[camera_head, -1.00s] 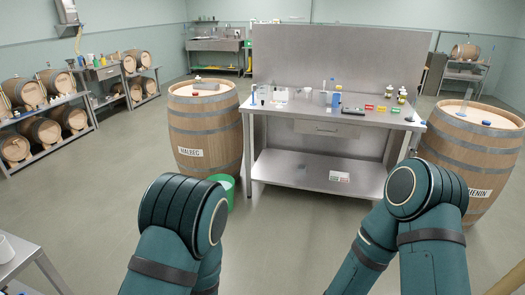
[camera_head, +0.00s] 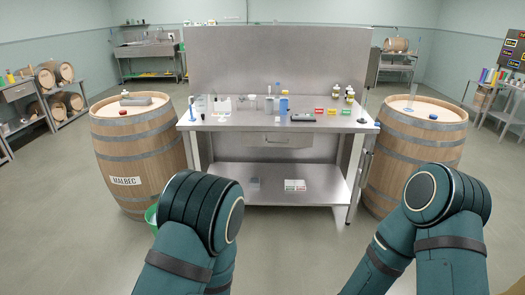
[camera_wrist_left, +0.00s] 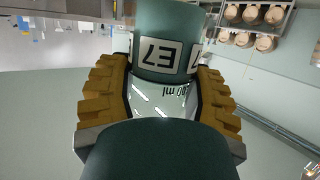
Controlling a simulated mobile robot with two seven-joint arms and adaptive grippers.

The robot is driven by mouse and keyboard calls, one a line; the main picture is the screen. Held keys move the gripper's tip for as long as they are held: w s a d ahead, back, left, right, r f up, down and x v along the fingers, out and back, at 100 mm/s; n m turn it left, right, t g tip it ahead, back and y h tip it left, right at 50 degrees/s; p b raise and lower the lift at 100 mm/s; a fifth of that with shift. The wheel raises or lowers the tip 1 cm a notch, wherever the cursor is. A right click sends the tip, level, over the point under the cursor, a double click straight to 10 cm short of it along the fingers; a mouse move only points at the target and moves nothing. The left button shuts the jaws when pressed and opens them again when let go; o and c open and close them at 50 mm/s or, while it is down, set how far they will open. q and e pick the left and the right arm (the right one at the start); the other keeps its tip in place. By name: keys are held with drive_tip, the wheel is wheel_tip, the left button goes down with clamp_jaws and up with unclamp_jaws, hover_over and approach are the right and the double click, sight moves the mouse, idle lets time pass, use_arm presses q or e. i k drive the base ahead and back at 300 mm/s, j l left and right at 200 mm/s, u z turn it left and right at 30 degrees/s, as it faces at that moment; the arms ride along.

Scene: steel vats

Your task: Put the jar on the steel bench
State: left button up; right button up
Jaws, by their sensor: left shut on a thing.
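The jar (camera_wrist_left: 165,58), dark green-grey with a white E7 label and a clear printed band, is in the left wrist view. My left gripper (camera_wrist_left: 163,95) is shut on it, with ridged yellow-brown pads on both sides. The label reads upside down in this picture. Neither the jar nor the left gripper shows in the head view. The steel bench (camera_head: 345,126) stands ahead, near the middle of the head view, with a tall back panel, a drawer and a lower shelf. My right gripper is out of view; only the arm shows.
Barrels flank the bench at left (camera_head: 135,150) and right (camera_head: 415,150). A green bucket (camera_head: 152,217) stands by the left barrel. Floor before the bench looks clear.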

sight(244, 119)
drive_tip(key=i+z, duration=0.15)
drive_tip(key=i, duration=0.75)
drive_tip(key=i+l, duration=0.1)
drive_tip(key=i, duration=0.35)
drive_tip(key=i+l, duration=0.1)
drive_tip(key=i, duration=0.35)
drive_tip(key=i+l+u, duration=0.15)
drive_tip(key=i+l, duration=0.3)
drive_tip(key=i, duration=0.15)
